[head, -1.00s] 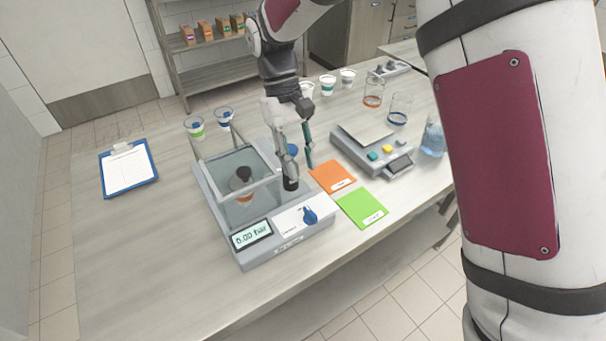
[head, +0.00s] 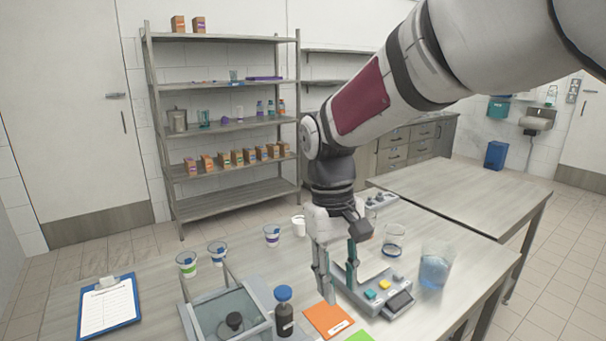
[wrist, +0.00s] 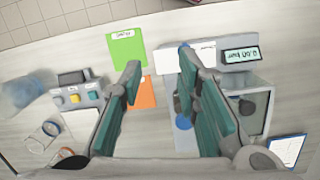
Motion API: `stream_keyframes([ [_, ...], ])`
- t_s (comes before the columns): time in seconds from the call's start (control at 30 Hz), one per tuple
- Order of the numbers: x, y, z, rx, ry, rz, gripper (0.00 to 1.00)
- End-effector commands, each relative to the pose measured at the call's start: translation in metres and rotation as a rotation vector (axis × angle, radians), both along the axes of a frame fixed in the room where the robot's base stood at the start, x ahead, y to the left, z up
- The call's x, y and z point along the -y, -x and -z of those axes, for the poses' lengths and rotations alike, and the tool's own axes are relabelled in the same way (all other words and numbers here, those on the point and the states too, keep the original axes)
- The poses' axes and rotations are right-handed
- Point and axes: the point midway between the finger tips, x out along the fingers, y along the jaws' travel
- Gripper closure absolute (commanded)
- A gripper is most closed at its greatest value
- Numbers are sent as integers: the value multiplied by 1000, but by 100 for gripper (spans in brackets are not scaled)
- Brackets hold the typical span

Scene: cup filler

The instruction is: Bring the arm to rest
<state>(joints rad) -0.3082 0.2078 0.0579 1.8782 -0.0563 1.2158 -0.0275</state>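A black-topped vessel (head: 234,322) is inside the chamber. In the wrist view the device's display (wrist: 241,54) reads 0.00, upside down.
Orange (head: 328,320) and green (wrist: 126,47) cards lie in front. Cups (head: 272,235) and a clipboard (head: 108,305) are left. A shelf (head: 230,205) stands behind.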

Motion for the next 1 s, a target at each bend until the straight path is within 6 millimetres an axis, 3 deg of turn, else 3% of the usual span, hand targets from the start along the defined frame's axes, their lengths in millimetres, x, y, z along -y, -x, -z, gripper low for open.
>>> stream_keyframes([
  [0.03, 13, 9, -13, 36, -11, 26, 70],
  [0.2, 49, 41, -42, 151, -47, 109, 70],
  [0.4, 86, 84, -63, 287, -83, 204, 70],
  [0.7, 124, 148, -66, 485, -128, 338, 70],
  [1.0, 135, 173, -58, 575, -144, 394, 70],
])
